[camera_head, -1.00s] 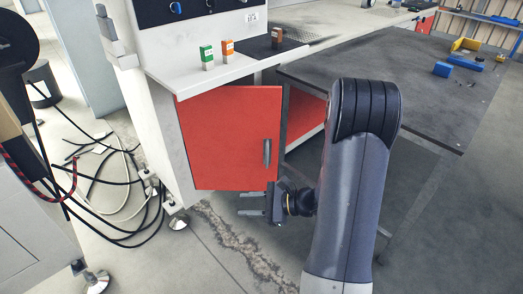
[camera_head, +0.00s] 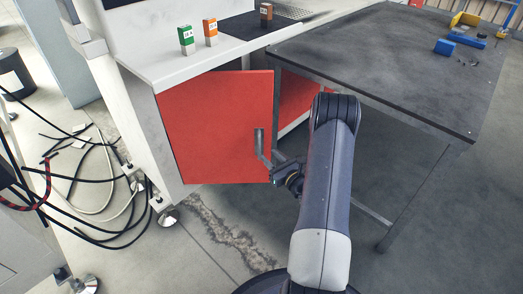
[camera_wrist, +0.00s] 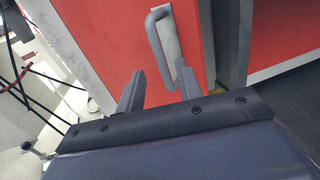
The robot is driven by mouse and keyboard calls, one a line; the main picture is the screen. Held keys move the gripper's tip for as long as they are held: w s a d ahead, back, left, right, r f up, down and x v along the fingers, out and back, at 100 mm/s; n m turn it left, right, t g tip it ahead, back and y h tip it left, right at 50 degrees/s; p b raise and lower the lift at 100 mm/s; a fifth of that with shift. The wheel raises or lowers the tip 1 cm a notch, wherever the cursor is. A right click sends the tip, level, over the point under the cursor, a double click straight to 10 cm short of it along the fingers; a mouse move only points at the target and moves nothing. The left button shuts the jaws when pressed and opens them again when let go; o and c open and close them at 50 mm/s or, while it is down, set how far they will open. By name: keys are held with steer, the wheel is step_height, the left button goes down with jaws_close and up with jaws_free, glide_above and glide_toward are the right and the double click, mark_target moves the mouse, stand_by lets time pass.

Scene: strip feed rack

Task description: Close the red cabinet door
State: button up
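The red cabinet door (camera_head: 215,130) hangs below the white worktop. It stands partly open: its top edge angles away from the worktop's front edge, with the right side swung outward. A grey bar handle (camera_head: 259,143) is upright near its right edge. My gripper (camera_head: 268,168) is at the handle's lower end, low on the door's right side. In the wrist view my gripper (camera_wrist: 159,78) is open, fingers apart, with the handle (camera_wrist: 153,35) just ahead and its lower end between the fingertip directions. Whether the fingers touch the handle or door cannot be told.
A dark table (camera_head: 400,65) stands close on the right, its leg near my arm. Green (camera_head: 186,40) and orange (camera_head: 210,32) blocks stand on the worktop (camera_head: 170,65). Loose cables (camera_head: 85,185) lie on the floor at left. Cracked floor (camera_head: 225,235) before the door is clear.

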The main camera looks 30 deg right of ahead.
mark_target(260, 148)
steer(key=w, duration=0.3)
steer(key=w+a+b, duration=0.1)
steer(key=w, duration=0.1)
steer(key=shift+w, duration=0.35)
steer(key=shift+c, duration=0.3)
jaws_close()
